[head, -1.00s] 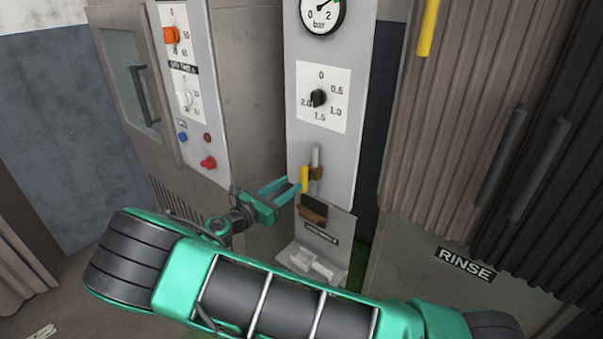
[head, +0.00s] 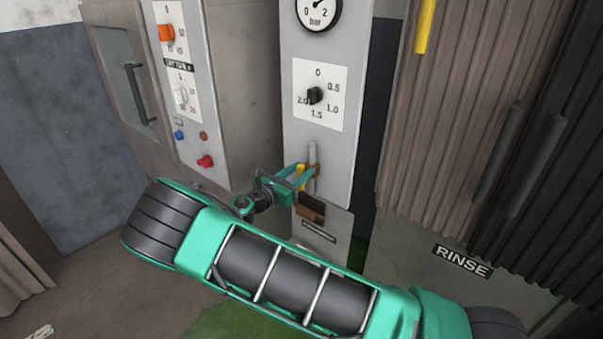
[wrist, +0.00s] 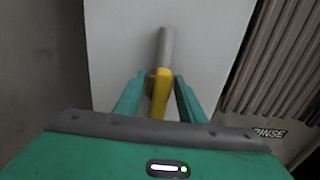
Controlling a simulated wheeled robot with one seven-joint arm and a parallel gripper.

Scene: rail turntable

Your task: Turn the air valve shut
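The air valve has a yellow lever (head: 300,176) on a grey vertical pipe (head: 312,153), low on the pale panel, with a brass-brown fitting beside it. The lever stands roughly upright, in line with the pipe. My gripper (head: 300,172) is at the lever, with its teal fingers pointing at the panel. In the wrist view, the yellow lever (wrist: 160,88) lies between the two fingers of my gripper (wrist: 159,92), with a narrow gap on each side. The gripper is open. The fingers partly hide the lever in the head view.
Above the valve are a black dial knob (head: 315,95) and a round bar gauge (head: 319,12), cut off at the top. A control panel (head: 190,70) with knobs and buttons stands left. Ribbed curtains (head: 470,110) and a RINSE label (head: 463,261) are right. A brown-black part (head: 311,207) sits below the lever.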

